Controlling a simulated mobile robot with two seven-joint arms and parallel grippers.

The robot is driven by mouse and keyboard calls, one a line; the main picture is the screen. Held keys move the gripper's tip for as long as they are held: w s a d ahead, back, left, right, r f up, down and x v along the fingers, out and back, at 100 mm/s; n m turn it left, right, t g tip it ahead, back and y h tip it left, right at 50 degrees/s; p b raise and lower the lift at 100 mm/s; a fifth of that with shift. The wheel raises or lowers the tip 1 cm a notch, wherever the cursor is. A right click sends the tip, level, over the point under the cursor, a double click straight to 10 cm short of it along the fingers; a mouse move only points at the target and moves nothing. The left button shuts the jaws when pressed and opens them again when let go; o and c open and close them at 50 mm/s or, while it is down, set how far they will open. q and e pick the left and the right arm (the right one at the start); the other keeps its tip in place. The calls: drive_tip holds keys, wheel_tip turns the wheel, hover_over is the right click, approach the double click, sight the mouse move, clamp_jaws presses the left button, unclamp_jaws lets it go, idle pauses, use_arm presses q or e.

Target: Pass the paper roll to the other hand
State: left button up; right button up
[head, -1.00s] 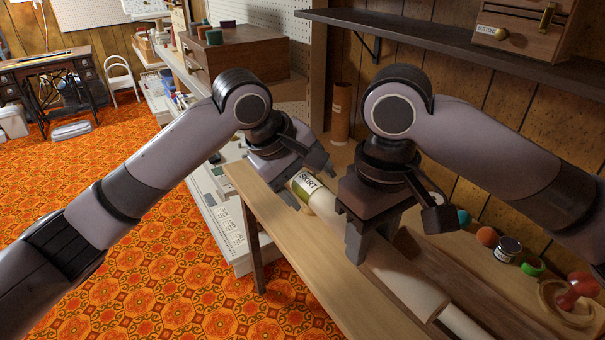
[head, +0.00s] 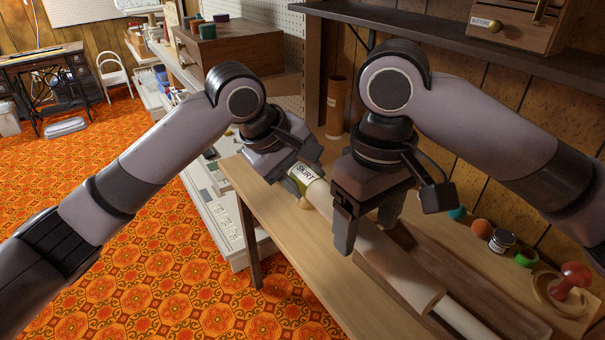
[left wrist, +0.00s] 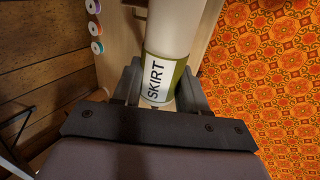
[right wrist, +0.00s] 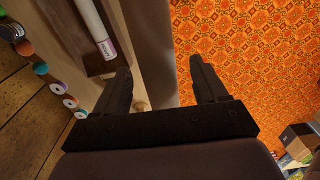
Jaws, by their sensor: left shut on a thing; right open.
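The paper roll (head: 345,217) is a long cream tube with a green and white SKIRT label (left wrist: 158,80) near its far end. My left gripper (head: 305,172) is shut on it at the label, with one finger on each side in the left wrist view. My right gripper (head: 366,232) is open above the middle of the roll in the head view. In the right wrist view the shaded roll (right wrist: 152,50) passes between my right fingers, closer to the left one, with a gap to the right one. Part of the roll is hidden behind my right gripper.
A second pale roll (right wrist: 93,25) lies in a dark wooden tray (head: 480,300) on the table (head: 275,235). Thread spools, a jar (head: 502,242) and a red-knobbed object (head: 573,278) stand along the wall side. A brown tube (head: 337,105) stands behind. A shelf runs above.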

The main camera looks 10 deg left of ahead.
sight(366, 228)
wheel_tip(366, 228, up, 10)
drive_tip(key=shift+r, duration=0.2)
idle(0.4)
